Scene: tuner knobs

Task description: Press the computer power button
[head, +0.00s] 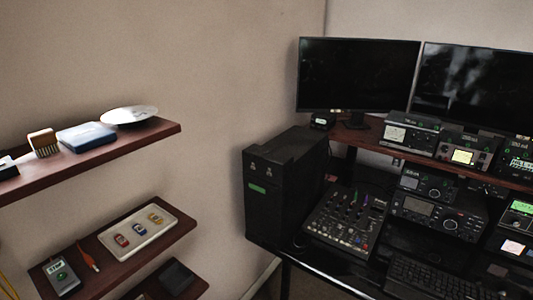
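A black computer tower (290,165) stands upright at the left end of the desk, close to the wall corner. Its narrow front face shows two small light marks (253,163) near the top and a green label or lit patch (257,189) below them. I cannot tell which of these, if any, is the power button. My gripper is not in view.
A mixer (346,217) sits right of the tower, with a keyboard (433,278) in front. Wall shelves (95,158) with small objects jut out at left. Bare wall lies between.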

